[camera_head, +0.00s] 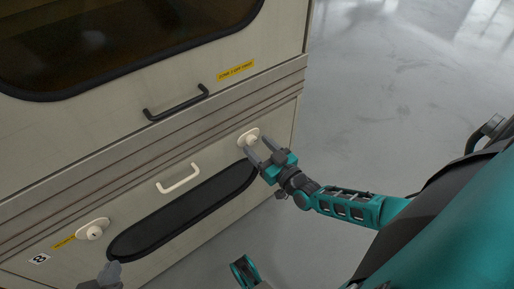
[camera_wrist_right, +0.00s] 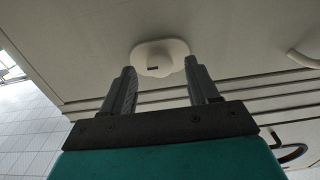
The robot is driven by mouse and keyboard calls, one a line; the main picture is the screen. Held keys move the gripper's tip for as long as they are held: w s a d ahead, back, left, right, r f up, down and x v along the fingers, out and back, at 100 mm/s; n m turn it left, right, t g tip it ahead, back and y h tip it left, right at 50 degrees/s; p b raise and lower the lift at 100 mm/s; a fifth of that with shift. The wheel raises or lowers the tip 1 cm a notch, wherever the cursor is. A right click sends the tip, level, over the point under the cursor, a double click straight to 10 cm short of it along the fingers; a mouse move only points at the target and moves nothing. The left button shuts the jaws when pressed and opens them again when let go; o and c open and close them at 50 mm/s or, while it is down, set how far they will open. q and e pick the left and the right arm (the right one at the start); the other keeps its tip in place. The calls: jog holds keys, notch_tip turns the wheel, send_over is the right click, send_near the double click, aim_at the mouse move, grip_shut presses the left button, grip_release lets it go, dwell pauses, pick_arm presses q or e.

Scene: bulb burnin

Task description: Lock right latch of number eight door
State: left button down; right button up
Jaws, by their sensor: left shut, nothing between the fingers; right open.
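The number eight door (camera_head: 215,192) is the lower beige panel, with an "8" label (camera_head: 39,259) at its lower left. Its right latch (camera_head: 248,137) is a cream knob on an oval plate, and it also shows in the right wrist view (camera_wrist_right: 160,62). My right gripper (camera_head: 257,151) is open and points at this latch. In the right wrist view its fingers (camera_wrist_right: 160,78) stand on either side below the knob, and I cannot tell whether they touch it. The left latch (camera_head: 94,230) is at the door's left. My left gripper (camera_head: 112,270) is shut and empty below it, partly out of frame.
A white handle (camera_head: 179,179) and a dark oval window (camera_head: 185,212) lie between the latches. Above is another door with a black handle (camera_head: 177,103) and a large dark window (camera_head: 110,35). Grey floor (camera_head: 400,90) is open to the right.

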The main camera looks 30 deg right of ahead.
jog(key=shift+w, duration=0.75)
jog(key=shift+c, duration=0.4)
grip_shut()
